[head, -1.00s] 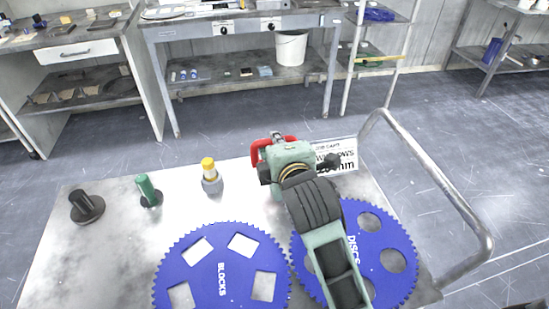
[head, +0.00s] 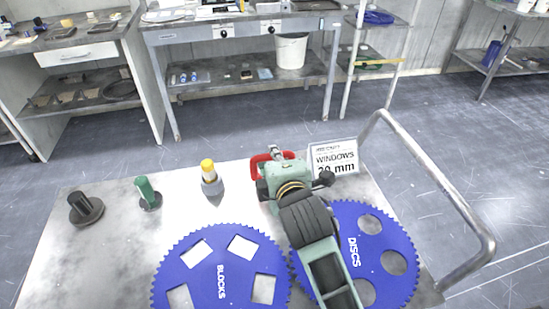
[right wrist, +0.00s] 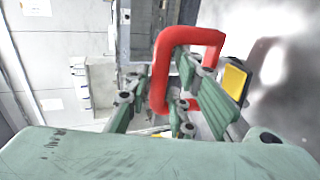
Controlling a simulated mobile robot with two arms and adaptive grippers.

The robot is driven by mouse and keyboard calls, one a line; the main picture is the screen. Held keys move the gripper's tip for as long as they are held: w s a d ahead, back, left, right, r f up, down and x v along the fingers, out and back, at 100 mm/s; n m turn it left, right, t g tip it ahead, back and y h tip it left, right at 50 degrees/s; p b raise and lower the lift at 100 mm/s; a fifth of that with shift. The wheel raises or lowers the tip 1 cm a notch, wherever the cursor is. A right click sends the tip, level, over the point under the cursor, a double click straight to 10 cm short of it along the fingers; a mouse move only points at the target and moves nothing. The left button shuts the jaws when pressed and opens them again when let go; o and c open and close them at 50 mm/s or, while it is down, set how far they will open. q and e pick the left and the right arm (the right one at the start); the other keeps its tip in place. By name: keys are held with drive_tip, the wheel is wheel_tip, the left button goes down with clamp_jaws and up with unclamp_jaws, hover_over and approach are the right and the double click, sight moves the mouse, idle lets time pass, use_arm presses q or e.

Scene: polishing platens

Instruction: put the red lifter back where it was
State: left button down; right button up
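The red lifter (head: 262,163), a bent red bar, shows at the tips of my right gripper (head: 276,158) in the head view. In the right wrist view the red lifter (right wrist: 187,36) curves between the green fingers of the right gripper (right wrist: 185,95). The gripper looks shut on it, though the contact is partly hidden. They are above the far side of the pale table (head: 120,235), left of a white sign (head: 335,158) reading WINDOWS 20 mm. Whether the lifter touches the table is unclear. My left gripper is in neither view.
A blue toothed BLOCKS disc (head: 210,270) with square windows lies in front. A blue DISCS disc (head: 398,235) is partly under my right arm. A black knob (head: 84,207), a green-handled piece (head: 146,190) and a yellow-topped piece (head: 209,172) stand left. A metal rail (head: 440,185) edges the right.

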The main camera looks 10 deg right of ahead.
drive_tip(key=shift+o, duration=0.7)
drive_tip(key=shift+r, duration=0.1)
drive_tip(key=shift+s+r+p, duration=0.2)
drive_tip(key=shift+s+p, duration=0.1)
drive_tip(key=shift+p, duration=0.1)
drive_tip(key=p+v, duration=0.5)
drive_tip(key=v, duration=0.6)
drive_tip(key=shift+s+p, duration=0.2)
drive_tip(key=shift+p, duration=0.1)
